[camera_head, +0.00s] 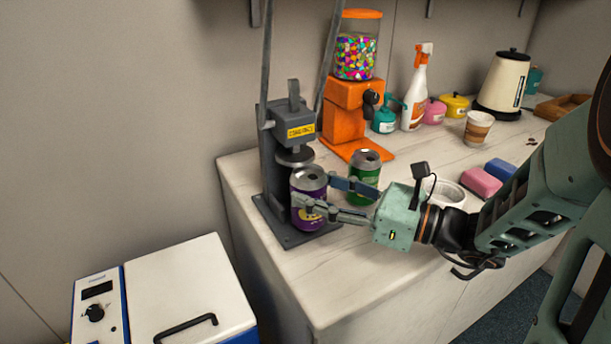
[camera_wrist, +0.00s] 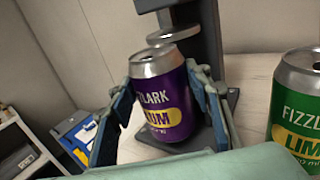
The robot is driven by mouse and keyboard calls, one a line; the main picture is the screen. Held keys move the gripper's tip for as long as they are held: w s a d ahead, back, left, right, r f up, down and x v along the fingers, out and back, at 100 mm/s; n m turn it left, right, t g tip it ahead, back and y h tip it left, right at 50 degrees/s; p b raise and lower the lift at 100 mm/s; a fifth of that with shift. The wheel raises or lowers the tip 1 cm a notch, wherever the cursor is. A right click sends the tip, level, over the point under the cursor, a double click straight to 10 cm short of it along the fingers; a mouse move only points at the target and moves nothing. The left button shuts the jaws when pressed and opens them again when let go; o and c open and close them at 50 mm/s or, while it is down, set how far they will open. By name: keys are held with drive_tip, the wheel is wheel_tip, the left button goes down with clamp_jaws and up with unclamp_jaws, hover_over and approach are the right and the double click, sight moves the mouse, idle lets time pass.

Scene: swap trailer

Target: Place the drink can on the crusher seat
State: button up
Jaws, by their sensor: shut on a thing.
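A purple drink can (camera_head: 309,196) with a yellow label is between the fingers of my gripper (camera_head: 326,201). In the wrist view the purple can (camera_wrist: 160,98) stands nearly upright with a finger on each side, and my gripper (camera_wrist: 168,112) is shut on it. The grey can crusher (camera_head: 290,130) stands at the counter's left end. The can is over the crusher's base (camera_head: 290,236), just below the round press plate (camera_head: 294,157). The seat is hidden by the can and fingers, so I cannot tell whether the can touches it.
A white bowl (camera_head: 447,192), a pink sponge (camera_head: 480,182) and a blue sponge (camera_head: 500,170) lie to the right. A white box (camera_head: 186,292) is below the counter.

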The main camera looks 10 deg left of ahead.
drive_tip(key=w+a, duration=0.1)
drive_tip(key=w, duration=0.1)
drive_tip(key=w+a, duration=0.2)
drive_tip(key=shift+b, duration=0.35)
drive_tip(key=shift+f, duration=0.4)
drive_tip(key=shift+r, duration=0.15)
drive_tip(key=o, duration=0.5)
drive_tip(key=shift+f, duration=0.2)
drive_tip(key=shift+r, duration=0.1)
